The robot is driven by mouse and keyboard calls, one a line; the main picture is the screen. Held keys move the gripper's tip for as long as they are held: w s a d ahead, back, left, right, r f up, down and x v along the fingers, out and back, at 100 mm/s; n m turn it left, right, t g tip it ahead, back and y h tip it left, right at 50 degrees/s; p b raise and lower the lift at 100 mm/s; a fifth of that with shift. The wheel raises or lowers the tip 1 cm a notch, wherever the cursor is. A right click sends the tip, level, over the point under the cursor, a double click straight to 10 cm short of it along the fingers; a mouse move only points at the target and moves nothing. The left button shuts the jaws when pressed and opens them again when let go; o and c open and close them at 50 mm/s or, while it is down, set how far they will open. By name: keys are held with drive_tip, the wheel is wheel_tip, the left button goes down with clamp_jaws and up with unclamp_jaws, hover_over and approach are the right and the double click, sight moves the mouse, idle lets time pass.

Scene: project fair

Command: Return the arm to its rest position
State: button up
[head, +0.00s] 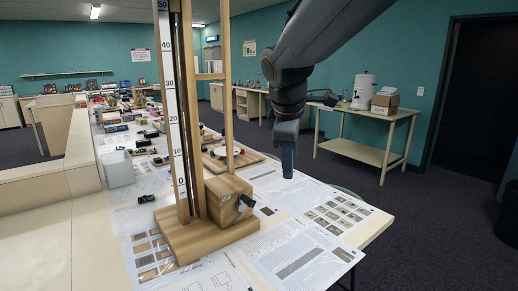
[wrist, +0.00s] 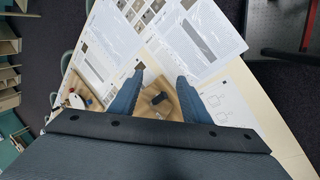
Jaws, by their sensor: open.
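My gripper (head: 288,163) hangs from my arm over the right part of the long table, fingers pointing down, to the right of a wooden stand. In the wrist view its two blue-grey fingers (wrist: 160,92) are apart with nothing between them. The wooden stand (head: 208,226) has a tall upright with a vertical number scale and a block with a dark knob at its foot. In the wrist view the stand's wooden base (wrist: 160,112) shows below and between the fingers. My gripper is apart from the stand.
Printed sheets (head: 297,255) cover the table (head: 376,229) around the stand. A white bin (head: 117,168) and small parts lie to its left. A side table (head: 362,152) with a white urn (head: 363,92) and boxes (head: 385,102) stands behind right. Open floor lies at the right.

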drive_tip(key=s+d+f+m+g+b, duration=0.1)
drive_tip(key=s+d+f+m, duration=0.3)
drive_tip(key=f, duration=0.4)
drive_tip(key=s+d+f+m+g+b, duration=0.1)
drive_tip(key=s+d+f+m, duration=0.2)
drive_tip(key=s+f+m, duration=0.3)
drive_tip(key=s+d+f+m+g+y, duration=0.1)
drive_tip(key=s+d+f+m, duration=0.3)
drive_tip(key=s+f, duration=0.4)
wheel_tip(320, 180, down, 2)
drive_tip(key=shift+d+f+m+b, duration=0.15)
drive_tip(key=shift+d+m+b, duration=0.25)
drive_tip(key=shift+m, duration=0.1)
